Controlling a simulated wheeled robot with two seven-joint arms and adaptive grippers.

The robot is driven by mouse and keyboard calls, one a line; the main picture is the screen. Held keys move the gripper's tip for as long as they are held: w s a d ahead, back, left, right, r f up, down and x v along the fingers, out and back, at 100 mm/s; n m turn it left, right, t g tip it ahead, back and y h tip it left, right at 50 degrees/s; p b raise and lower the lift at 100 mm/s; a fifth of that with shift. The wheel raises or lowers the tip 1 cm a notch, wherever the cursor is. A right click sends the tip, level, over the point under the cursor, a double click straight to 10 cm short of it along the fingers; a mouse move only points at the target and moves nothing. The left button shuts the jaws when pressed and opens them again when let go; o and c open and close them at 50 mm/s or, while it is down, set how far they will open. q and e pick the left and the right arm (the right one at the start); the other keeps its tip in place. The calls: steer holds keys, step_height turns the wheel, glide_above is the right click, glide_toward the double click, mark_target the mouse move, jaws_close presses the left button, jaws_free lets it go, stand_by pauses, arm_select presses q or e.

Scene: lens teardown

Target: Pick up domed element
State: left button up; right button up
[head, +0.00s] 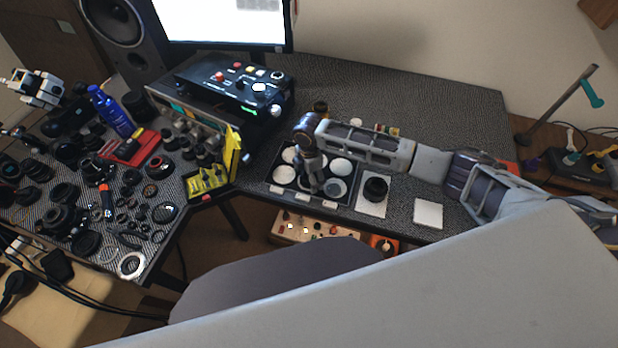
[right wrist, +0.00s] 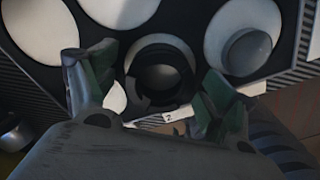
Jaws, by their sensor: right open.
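A round grey disc that looks like the domed element (right wrist: 247,52) lies on a white round pad in the black tray; it shows in the head view (head: 336,187) in the tray's front right place. I cannot make out its dome. My right gripper (head: 312,184) points down over the tray's front middle place, to the left of the disc. In the right wrist view its fingers (right wrist: 158,78) stand apart, with a dark ring (right wrist: 160,68) seen between them near the label "2". I cannot tell whether they touch it.
The black tray (head: 288,192) has several white pads and small labels in front. A black lens part (head: 376,188) stands on a white mat to its right, beside an empty white square (head: 428,213). A yellow case (head: 208,180) and many lens parts lie left.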

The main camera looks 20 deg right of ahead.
steer(key=shift+c, duration=0.4)
steer(key=c, duration=0.9)
steer(key=shift+r, duration=0.15)
steer(key=shift+r, duration=4.9)
